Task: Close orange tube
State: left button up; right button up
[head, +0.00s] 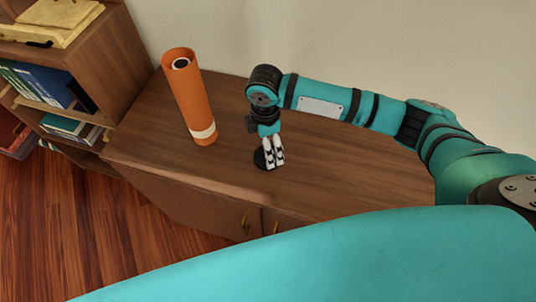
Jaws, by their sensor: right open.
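The orange tube (190,100) stands upright on the wooden cabinet top, left of my right gripper. It has a pale band near its base. Its upper end shows a dark round opening with something greyish inside, and no lid sits over it. My right gripper (272,153) points down just above the cabinet top, apart from the tube, with its pale fingers open. A small black round thing (259,159) shows right behind and beside the fingers; I cannot tell whether the fingers touch it. My left gripper is not in view.
The cabinet top (350,180) is bare around the tube and to the right, under my arm. A bookshelf (110,55) with books adjoins its left end. A pale wall (350,45) runs behind it. The front edge drops to cabinet doors and a wooden floor.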

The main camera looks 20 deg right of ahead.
aim_at(260, 159)
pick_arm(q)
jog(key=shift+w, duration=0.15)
pick_arm(e)
jog(key=shift+f, duration=0.1)
jog(key=shift+s+f, duration=0.15)
jog(key=shift+f, duration=0.2)
jog(key=f, duration=0.1)
jog(key=f+p, duration=0.1)
jog(key=f, duration=0.1)
jog(key=shift+s+f, duration=0.2)
jog(key=shift+f, duration=0.5)
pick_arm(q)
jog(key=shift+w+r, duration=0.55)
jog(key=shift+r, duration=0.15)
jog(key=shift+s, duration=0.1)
pick_arm(e)
jog(key=c, duration=1)
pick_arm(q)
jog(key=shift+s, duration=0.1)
pick_arm(e)
jog(key=shift+c, duration=0.2)
jog(key=shift+r, duration=0.1)
